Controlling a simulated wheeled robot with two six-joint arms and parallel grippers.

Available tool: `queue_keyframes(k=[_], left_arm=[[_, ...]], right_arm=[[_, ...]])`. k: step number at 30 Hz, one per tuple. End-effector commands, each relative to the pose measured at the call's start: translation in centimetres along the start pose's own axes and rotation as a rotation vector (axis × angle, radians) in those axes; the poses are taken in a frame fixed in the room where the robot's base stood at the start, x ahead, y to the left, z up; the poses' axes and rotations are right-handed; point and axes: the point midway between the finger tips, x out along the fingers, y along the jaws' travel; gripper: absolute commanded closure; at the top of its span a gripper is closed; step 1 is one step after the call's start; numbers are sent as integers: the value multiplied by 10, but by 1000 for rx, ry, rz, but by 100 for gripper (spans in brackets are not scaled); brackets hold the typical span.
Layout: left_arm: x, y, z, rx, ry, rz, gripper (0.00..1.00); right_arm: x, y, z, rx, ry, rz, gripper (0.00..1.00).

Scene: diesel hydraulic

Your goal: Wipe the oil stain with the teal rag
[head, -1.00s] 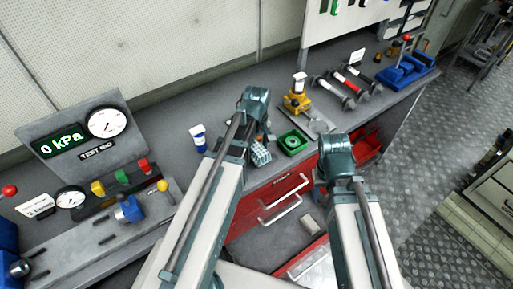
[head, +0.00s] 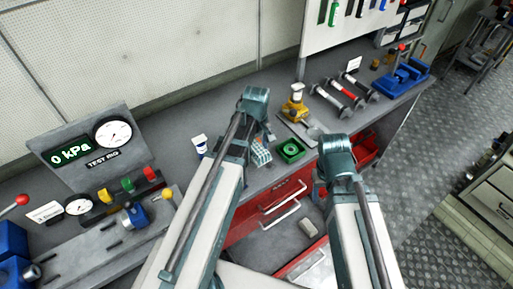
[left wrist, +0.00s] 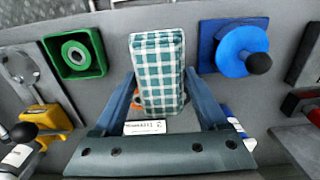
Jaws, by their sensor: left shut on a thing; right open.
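The teal checked rag (left wrist: 158,75) is a folded pad held between the two fingers of my left gripper (left wrist: 160,95). In the head view the rag (head: 261,154) shows just below the left wrist, over the bench top, left of the green tray. My left gripper (head: 258,140) is shut on it. I cannot tell whether the rag touches the bench. My right gripper (head: 322,190) is near the bench's front edge by the red drawers; its fingers are mostly hidden behind the wrist, and no held thing shows. I cannot make out the oil stain in either view.
The green tray (head: 290,150) with a ring is close right of the rag. A yellow jack-like tool (head: 294,108) and several dumbbell-shaped parts (head: 331,96) lie behind. The test rig (head: 88,150) fills the bench's left. A red drawer (head: 300,258) is open below.

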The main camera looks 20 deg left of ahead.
Motion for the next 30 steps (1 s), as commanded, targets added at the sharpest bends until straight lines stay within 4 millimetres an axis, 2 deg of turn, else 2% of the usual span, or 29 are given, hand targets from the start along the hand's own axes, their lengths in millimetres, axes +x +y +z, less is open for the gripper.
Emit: queue_keyframes(k=[16,24,30], left_arm=[[-3,2,0,1,0,0,69],[-32,32,-1,5,1,0,69],[-31,37,0,3,2,0,69]], right_arm=[[-3,0,0,0,0,0,50],[-32,3,2,0,0,0,50],[-31,3,2,0,0,-1,50]])
